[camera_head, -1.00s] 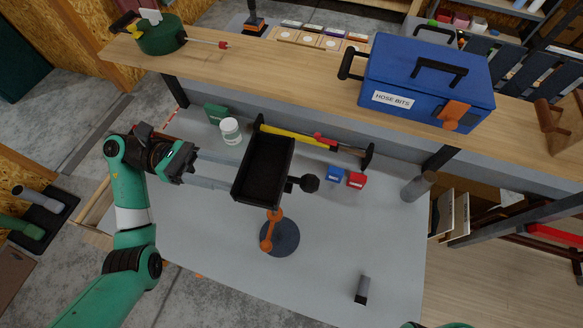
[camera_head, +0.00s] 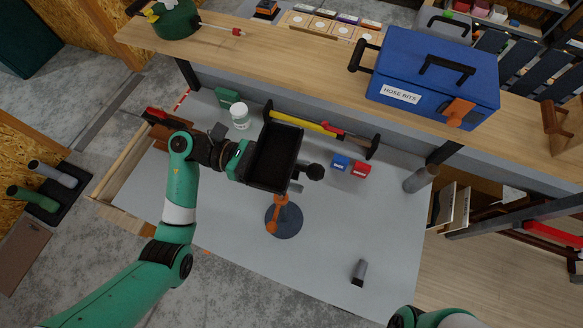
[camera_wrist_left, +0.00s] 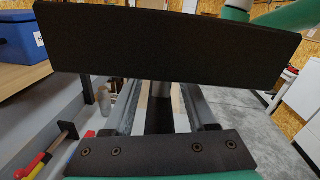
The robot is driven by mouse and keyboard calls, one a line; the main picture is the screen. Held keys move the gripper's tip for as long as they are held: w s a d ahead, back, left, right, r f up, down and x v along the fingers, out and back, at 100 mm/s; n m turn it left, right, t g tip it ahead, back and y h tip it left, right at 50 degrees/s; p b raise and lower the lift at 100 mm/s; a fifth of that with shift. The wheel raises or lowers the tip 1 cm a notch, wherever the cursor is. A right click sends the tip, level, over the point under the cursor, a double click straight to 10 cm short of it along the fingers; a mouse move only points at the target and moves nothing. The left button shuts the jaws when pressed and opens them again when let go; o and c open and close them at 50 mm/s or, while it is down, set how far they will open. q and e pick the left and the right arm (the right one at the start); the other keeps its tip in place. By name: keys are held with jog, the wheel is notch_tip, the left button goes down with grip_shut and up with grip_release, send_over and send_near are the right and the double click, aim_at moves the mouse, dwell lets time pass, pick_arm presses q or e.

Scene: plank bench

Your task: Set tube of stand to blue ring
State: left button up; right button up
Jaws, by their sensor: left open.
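My right gripper is out of view.
Small blue (camera_head: 339,162) and red (camera_head: 361,170) blocks lie right of the tray. A white tub (camera_head: 240,117) and a yellow-handled tool (camera_head: 303,123) lie behind. A blue toolbox (camera_head: 430,75) sits on the shelf. The front bench is mostly clear.

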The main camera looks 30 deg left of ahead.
pick_arm(q)
grip_shut()
dwell(1.3)
